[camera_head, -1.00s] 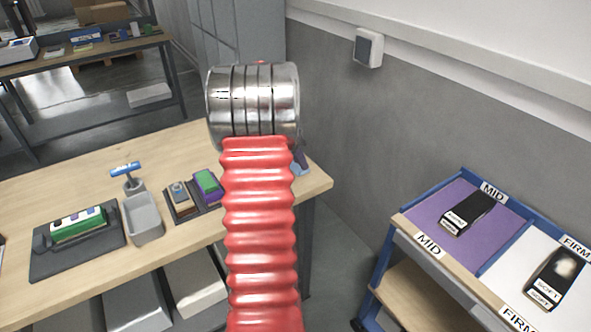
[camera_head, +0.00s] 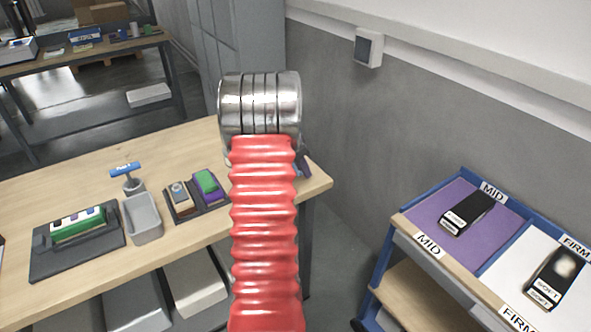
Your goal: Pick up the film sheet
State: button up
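I cannot make out a film sheet for certain. My arm, a red ribbed sleeve with a metal cylinder at its top, stands in front of the right part of the wooden table (camera_head: 75,183) and hides what lies behind it. My gripper does not show. A small dark and bluish thing (camera_head: 304,166) peeks out at the right edge of my arm, near the table's right end. Too little of it shows to tell what it is.
On the table are a dark tray with a green-and-white block (camera_head: 78,225), a grey bin (camera_head: 143,218), a blue-handled tool (camera_head: 126,172) and a holder with two blocks (camera_head: 194,193). A blue-framed cart (camera_head: 385,262) with MID and FIRM labels stands right, across a floor gap.

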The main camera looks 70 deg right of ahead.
jog(key=shift+c, duration=0.4)
grip_shut()
notch_tip(320, 180, up, 10)
dwell(0.8)
dwell(0.4)
